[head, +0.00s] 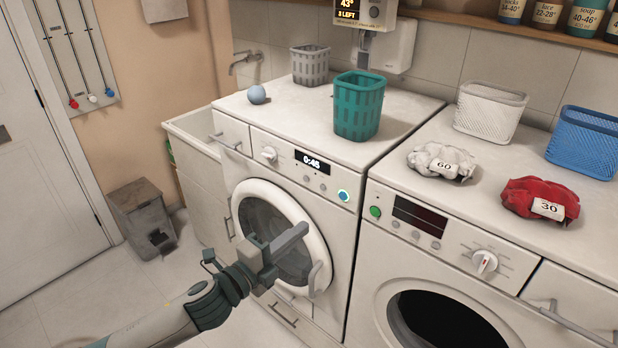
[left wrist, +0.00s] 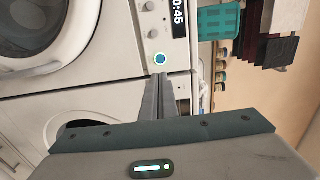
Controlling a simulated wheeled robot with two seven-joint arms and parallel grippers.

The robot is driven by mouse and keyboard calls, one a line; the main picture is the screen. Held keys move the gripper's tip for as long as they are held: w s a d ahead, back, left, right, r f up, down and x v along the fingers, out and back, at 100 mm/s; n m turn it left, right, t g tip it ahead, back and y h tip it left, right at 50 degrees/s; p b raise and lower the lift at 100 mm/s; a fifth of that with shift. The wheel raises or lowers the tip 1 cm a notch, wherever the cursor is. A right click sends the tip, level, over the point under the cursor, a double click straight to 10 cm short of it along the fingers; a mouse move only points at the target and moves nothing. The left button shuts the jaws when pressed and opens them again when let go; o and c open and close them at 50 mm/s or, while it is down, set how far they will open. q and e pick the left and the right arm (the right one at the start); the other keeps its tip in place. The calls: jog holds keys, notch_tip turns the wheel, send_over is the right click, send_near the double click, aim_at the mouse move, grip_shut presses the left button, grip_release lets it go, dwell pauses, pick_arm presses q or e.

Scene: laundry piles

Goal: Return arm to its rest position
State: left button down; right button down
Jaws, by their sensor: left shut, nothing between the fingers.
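My left arm comes in from the bottom left of the head view. Its gripper (head: 302,231) is in front of the left washing machine (head: 330,206), over the round door (head: 255,222). The fingers are together and empty, pointing up and right. In the left wrist view the closed fingers (left wrist: 160,82) show below the round blue-lit button. The left machine's door looks closed, and its display reads 0:45. I cannot tell from these views whether the fingers touch the machine. My right gripper is in neither view.
A bundle tagged 60 (head: 441,161) and a red one tagged 30 (head: 540,199) lie at right.

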pick_arm(q)
jog(key=shift+f, duration=0.1)
